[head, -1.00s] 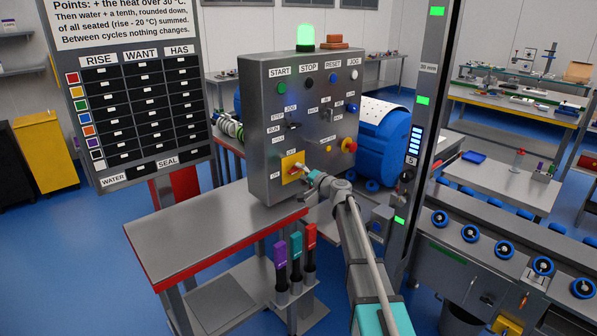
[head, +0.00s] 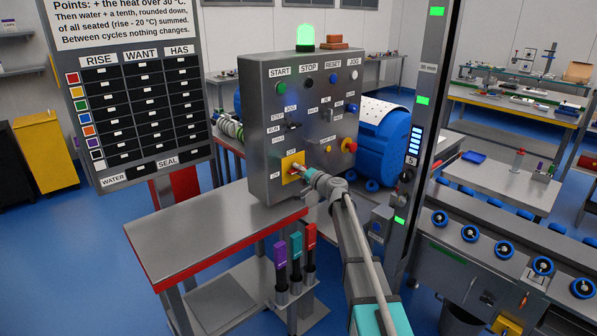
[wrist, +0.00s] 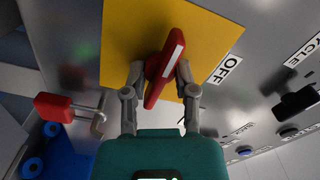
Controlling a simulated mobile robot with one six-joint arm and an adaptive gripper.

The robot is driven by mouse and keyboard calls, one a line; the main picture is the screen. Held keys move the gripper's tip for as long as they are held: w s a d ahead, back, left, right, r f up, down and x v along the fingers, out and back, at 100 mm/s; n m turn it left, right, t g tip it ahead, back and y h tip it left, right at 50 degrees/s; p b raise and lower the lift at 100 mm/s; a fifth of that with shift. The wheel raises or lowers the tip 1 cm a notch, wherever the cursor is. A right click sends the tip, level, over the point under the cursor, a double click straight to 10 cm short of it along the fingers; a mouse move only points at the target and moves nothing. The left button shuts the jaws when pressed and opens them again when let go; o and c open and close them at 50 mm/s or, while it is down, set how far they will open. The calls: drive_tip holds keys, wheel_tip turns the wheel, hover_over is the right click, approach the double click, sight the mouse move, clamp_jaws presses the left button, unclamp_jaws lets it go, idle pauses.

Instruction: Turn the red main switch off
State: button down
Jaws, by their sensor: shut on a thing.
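The red main switch (wrist: 165,68) is a bar-shaped handle with a white stripe, standing out from a yellow plate (wrist: 122,38). My gripper (wrist: 160,74) is shut on the handle, one finger on each side. In the wrist view the handle leans slightly, its upper end to the right. A white OFF label (wrist: 226,69) lies right of the plate. In the head view the yellow plate (head: 291,159) is low on the front of the grey control box (head: 259,150). My gripper (head: 299,170) covers most of the switch there.
A red padlock (wrist: 66,108) with a grey shackle is left of the fingers in the wrist view. A bare grey table (head: 200,235) and purple, teal and red handles (head: 296,245) stand below.

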drive_tip(key=shift+m, duration=0.4)
drive_tip(key=m, duration=0.8)
drive_tip(key=shift+f, duration=0.1)
drive_tip(key=m, duration=0.5)
drive_tip(key=shift+m, duration=2.2)
drive_tip(key=shift+c, duration=2)
unclamp_jaws()
